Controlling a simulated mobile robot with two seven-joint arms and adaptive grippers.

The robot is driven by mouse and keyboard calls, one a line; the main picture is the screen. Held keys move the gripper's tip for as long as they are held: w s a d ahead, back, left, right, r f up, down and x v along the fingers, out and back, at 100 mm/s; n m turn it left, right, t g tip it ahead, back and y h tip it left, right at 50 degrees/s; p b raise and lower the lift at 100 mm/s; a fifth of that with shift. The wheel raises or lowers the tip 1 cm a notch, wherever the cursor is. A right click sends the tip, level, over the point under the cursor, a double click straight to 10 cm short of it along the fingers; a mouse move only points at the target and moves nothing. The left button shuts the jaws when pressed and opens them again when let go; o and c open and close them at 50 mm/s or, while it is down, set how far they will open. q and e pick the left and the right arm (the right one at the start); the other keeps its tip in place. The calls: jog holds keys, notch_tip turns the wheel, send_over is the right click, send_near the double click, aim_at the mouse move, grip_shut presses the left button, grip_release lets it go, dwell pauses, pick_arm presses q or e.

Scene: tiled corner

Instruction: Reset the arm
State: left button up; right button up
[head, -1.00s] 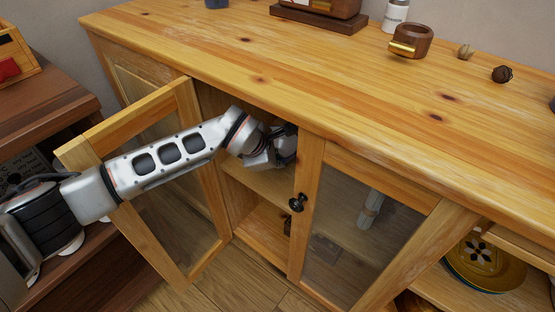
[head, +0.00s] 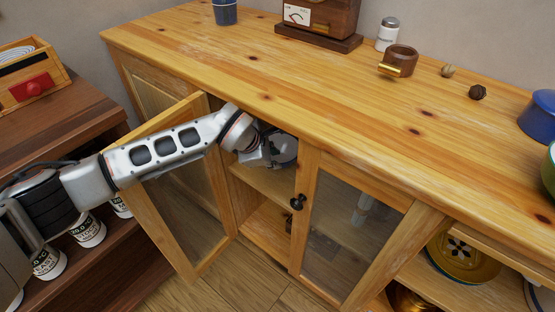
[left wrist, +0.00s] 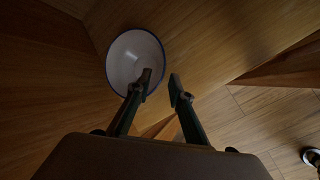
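My left arm reaches past the open left glass door (head: 185,190) into the wooden cabinet. The left gripper is inside the opening, under the cabinet top; its fingers are hidden in the head view. In the left wrist view, the left gripper (left wrist: 161,78) has its two fingers apart with nothing seen between them. A white bowl with a blue rim (left wrist: 124,52) sits just beyond the fingertips, and one finger overlaps it in the picture. I cannot tell whether they touch. My right gripper is not in view.
The right glass door (head: 345,225) is shut, with a dark knob (head: 298,201). The cabinet top (head: 330,110) carries a blue cup (head: 225,12), a brown wooden cup (head: 399,60) and a white jar (head: 387,35). A brown shelf unit (head: 75,115) stands close on the left.

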pick_arm(q)
jog(key=shift+s+a+r, duration=0.15)
jog(key=shift+s+r, duration=0.05)
jog(key=shift+s, duration=0.15)
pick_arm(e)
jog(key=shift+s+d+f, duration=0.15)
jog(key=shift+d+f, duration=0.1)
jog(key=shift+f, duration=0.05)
